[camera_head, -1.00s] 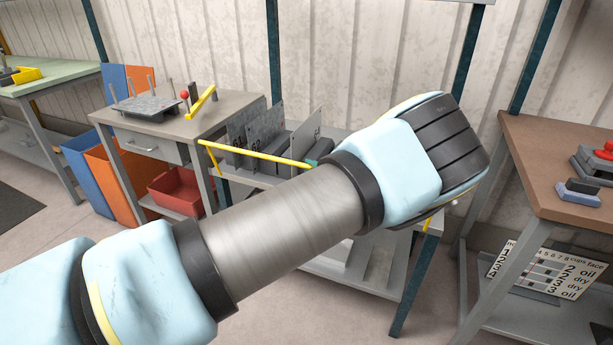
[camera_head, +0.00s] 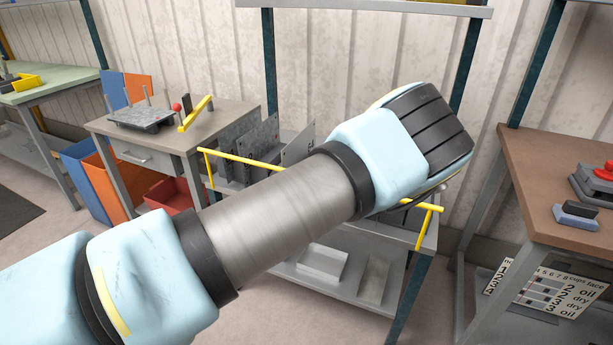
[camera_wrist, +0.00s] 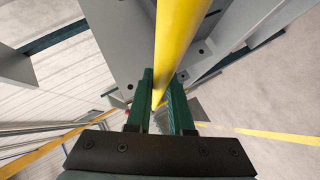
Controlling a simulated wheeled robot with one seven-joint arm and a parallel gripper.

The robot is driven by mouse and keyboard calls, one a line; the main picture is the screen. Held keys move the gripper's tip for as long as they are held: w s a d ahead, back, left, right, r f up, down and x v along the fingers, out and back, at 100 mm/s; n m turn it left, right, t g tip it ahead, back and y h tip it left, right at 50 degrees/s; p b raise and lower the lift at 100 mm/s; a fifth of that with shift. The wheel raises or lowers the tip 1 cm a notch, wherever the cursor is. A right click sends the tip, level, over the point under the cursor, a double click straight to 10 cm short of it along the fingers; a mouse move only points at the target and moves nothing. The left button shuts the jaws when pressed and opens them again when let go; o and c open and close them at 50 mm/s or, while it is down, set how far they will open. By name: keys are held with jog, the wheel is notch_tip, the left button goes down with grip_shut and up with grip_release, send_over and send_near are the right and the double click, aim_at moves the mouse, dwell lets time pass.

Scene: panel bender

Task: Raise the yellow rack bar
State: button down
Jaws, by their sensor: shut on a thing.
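The yellow rack bar (camera_head: 240,157) runs across the front of a grey rack, with a short leg bent down at each end. Its right end (camera_head: 428,207) shows past my arm, while my arm hides its middle. In the wrist view the bar (camera_wrist: 181,35) passes between the green fingers of my gripper (camera_wrist: 160,104), which is shut on it. My gripper's fingers are hidden behind my arm in the head view.
Grey plates (camera_head: 262,140) stand upright in the rack behind the bar. A grey table (camera_head: 220,118) is at left, and a brown-topped table (camera_head: 535,150) at right. Thin yellow lines (camera_wrist: 265,133) cross the wrist view; I cannot tell what they are.

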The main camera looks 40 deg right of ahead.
jog(key=c, duration=0.8)
grip_release()
jog(key=shift+d, duration=0.1)
jog(key=b+v, duration=0.3)
jog(key=v, duration=0.7)
jog(key=shift+s+r, duration=0.2)
jog(key=shift+s, duration=0.1)
jog(key=shift+w, duration=0.1)
